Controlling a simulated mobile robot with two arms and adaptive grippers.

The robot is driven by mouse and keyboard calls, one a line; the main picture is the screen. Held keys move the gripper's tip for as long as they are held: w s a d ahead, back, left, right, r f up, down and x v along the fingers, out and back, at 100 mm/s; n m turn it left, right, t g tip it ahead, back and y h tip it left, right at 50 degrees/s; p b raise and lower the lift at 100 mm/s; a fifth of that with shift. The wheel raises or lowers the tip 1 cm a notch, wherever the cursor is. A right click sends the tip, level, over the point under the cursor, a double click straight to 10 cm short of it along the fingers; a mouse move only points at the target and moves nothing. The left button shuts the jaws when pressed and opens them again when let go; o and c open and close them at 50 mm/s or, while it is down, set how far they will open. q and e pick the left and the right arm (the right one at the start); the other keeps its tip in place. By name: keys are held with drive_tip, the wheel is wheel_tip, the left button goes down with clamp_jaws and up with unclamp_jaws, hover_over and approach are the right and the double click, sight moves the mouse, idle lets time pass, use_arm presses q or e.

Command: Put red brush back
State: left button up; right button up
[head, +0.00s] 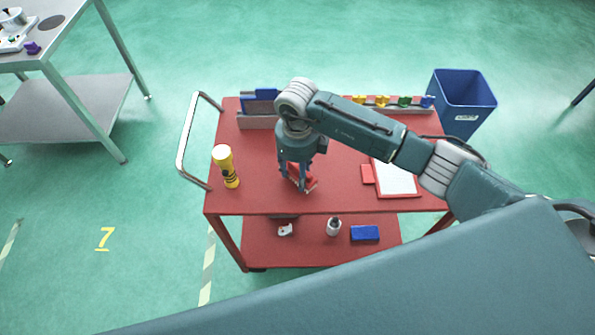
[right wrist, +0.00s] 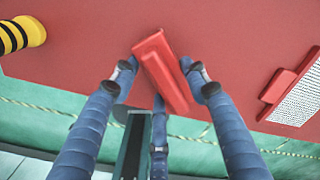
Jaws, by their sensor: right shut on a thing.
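The red brush (head: 298,184) is in the grasp of my right gripper (head: 297,172), just above or at the cart's red top, near its front edge. In the right wrist view the brush (right wrist: 165,72) is a long red block lying tilted between the fingers of my right gripper (right wrist: 161,75). The fingers press on it from both sides. Its underside and any bristles are hidden, and I cannot tell if it touches the cart top. My left gripper is not in view.
A yellow-and-black flashlight (head: 228,168) stands at the cart's left. A white panel with a red edge (head: 398,180) lies at right. A grey holder with blue parts (head: 258,104) and a rack with coloured pieces (head: 382,101) line the back. A blue bin (head: 464,105) stands behind.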

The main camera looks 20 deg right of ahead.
drive_tip(key=shift+f, duration=0.4)
drive_tip(key=shift+f, duration=0.15)
drive_tip(key=o, duration=1)
